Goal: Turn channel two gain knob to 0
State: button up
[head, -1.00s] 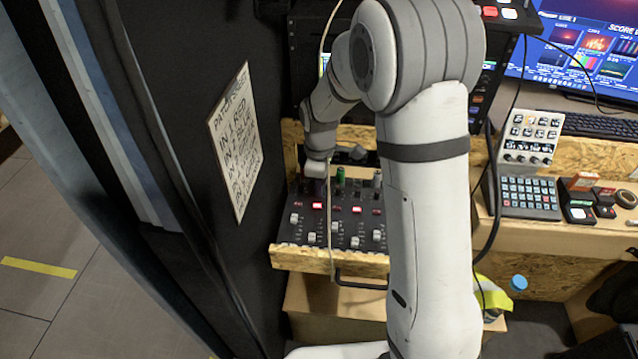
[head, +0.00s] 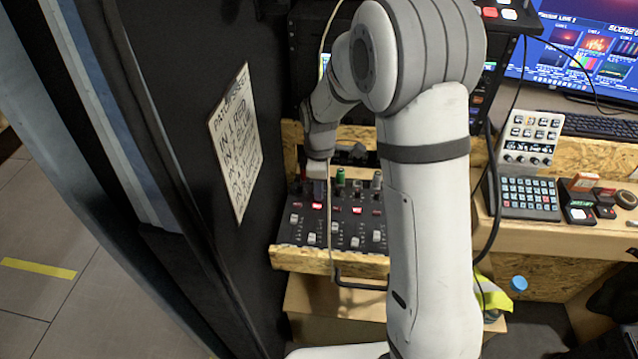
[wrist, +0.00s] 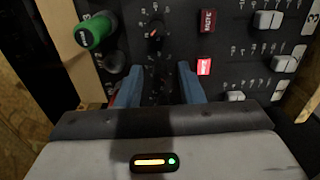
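The audio mixer panel (head: 347,232) lies in a chipboard frame, with faders, lit red buttons and upright knobs. My gripper (head: 318,190) is over its upper left part in the head view. In the wrist view my gripper (wrist: 160,84) has two blue fingers standing apart, with dark panel markings in the gap and no knob clearly held. A green-capped knob (wrist: 94,31) stands just beyond the left finger, and a grey knob (wrist: 114,62) is near that finger. A small black knob with an orange mark (wrist: 155,31) lies beyond the gap. I cannot tell for certain which knob is channel two gain.
A black wall with a paper sign (head: 236,143) stands close on the left. A cable hangs in front of the mixer. On the right bench are a white controller (head: 530,137), a keypad (head: 526,197) and small boxes. A black rack rises behind my arm.

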notch_tip(320, 180, up, 8)
jog(key=shift+f, duration=0.25)
jog(key=shift+r, duration=0.15)
dwell(0.3)
jog(key=shift+s+d+r, duration=0.1)
jog(key=shift+r, duration=0.05)
jog(key=s+d+r+m+t+p, duration=0.1)
jog(key=s+d+r+m, duration=0.2)
jog(key=s+m, duration=0.2)
jog(key=s+d+r+m+p, duration=0.1)
jog(key=s+d+r+m, duration=0.3)
jog(key=s, duration=0.6)
jog(key=s+d+r+m+t+p, duration=0.1)
jog(key=s+d+r+m+p, duration=0.1)
jog(key=s+m, duration=0.5)
jog(key=shift+s+d+r+t, duration=0.15)
jog(key=shift+d+r, duration=0.25)
jog(key=shift+r, duration=0.2)
jog(key=shift+s+d+r+t, duration=0.15)
jog(key=shift+d+r, duration=0.25)
jog(key=shift+r, duration=0.15)
